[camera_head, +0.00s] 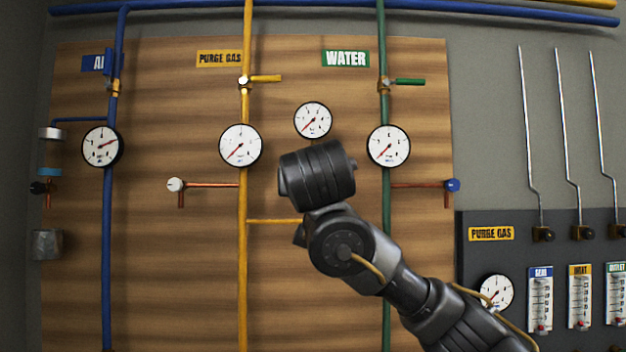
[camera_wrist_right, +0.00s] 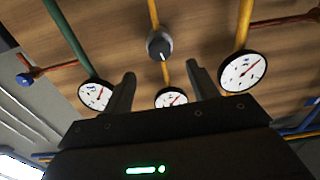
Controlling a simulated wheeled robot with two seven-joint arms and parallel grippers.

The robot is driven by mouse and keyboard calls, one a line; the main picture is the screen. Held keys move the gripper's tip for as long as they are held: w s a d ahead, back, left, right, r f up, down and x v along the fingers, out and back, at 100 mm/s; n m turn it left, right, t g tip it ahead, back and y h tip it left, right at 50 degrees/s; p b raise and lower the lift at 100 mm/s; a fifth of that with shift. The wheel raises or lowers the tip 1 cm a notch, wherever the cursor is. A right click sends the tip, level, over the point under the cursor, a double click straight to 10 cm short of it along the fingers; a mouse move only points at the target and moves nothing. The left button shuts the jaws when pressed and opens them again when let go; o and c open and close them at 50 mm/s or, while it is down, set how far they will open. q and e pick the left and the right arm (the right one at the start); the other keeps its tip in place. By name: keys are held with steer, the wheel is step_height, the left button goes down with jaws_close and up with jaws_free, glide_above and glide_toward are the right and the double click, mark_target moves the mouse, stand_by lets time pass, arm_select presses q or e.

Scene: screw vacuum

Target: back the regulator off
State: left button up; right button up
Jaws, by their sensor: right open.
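The regulator's round grey knob (camera_wrist_right: 160,43), with a white mark on its face, sits on the yellow pipe in the right wrist view. My right gripper (camera_wrist_right: 160,69) is open and empty, one finger to each side of the knob's line; the knob appears beyond the fingertips, and I cannot tell how far. In the head view my right wrist covers the regulator, and the fingers are hidden. A small regulator gauge (camera_head: 312,120) shows just above my wrist; it also shows between the fingers in the wrist view (camera_wrist_right: 171,97). My left gripper is not in view.
The purge gas gauge (camera_head: 241,146) and water gauge (camera_head: 389,146) flank my wrist. The purge gas valve lever (camera_head: 265,78) and water valve lever (camera_head: 410,82) lie horizontal. Copper side taps (camera_head: 175,185) stick out. A dark flowmeter panel (camera_head: 490,260) stands at right.

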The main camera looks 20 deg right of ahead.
arm_select(q)
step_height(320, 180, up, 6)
steer(key=p, duration=0.5)
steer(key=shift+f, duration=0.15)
arm_select(e)
steer(key=x, duration=0.8)
steer(key=shift+w, duration=0.2)
steer(key=shift+d, duration=0.1)
steer(key=c, duration=1)
arm_select(q)
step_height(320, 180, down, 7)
steer(key=b, duration=0.6)
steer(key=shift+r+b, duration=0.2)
steer(key=shift+b, duration=0.2)
arm_select(e)
steer(key=shift+n, duration=7.3)
